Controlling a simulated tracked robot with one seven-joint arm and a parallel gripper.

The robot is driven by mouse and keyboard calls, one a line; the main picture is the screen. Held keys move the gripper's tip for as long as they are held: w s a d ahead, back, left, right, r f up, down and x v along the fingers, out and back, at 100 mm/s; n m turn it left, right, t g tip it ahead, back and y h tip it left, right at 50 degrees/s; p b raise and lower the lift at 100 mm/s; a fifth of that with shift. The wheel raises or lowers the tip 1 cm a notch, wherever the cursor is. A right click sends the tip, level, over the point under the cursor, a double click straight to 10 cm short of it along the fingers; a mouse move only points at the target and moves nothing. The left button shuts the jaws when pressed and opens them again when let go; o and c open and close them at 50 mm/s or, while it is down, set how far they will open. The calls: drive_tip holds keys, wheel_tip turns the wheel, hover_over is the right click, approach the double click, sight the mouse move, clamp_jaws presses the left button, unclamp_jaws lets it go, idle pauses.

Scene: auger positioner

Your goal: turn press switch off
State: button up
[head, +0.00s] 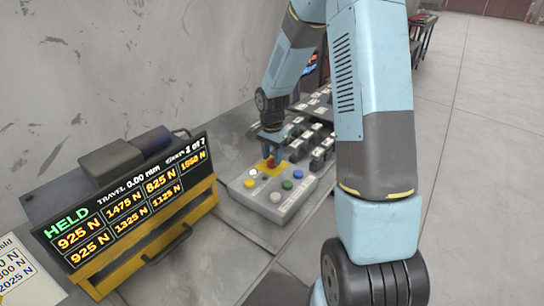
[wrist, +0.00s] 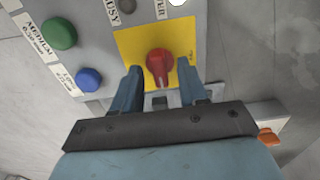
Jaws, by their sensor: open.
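The press switch is a red rotary knob (wrist: 160,65) on a yellow plate at the edge of a grey control box. In the head view the red knob (head: 270,161) shows at the far end of the box, partly hidden by my gripper (head: 270,145). In the wrist view my gripper (wrist: 167,80) is open, with one blue finger on each side of the knob. I cannot tell whether the fingers touch it. The knob's marking lies on the yellow plate (wrist: 128,42), with small text at its right edge.
The grey control box (head: 290,205) also carries green, blue, white, yellow and grey buttons. A display (head: 125,205) reading HELD and TRAVEL 0.00 mm stands to the left. Several dark labelled blocks (head: 318,150) stand behind the box. An orange part (wrist: 268,137) shows lower right in the wrist view.

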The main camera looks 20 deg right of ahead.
drive_tip(key=shift+f, duration=0.2)
clamp_jaws()
idle(0.3)
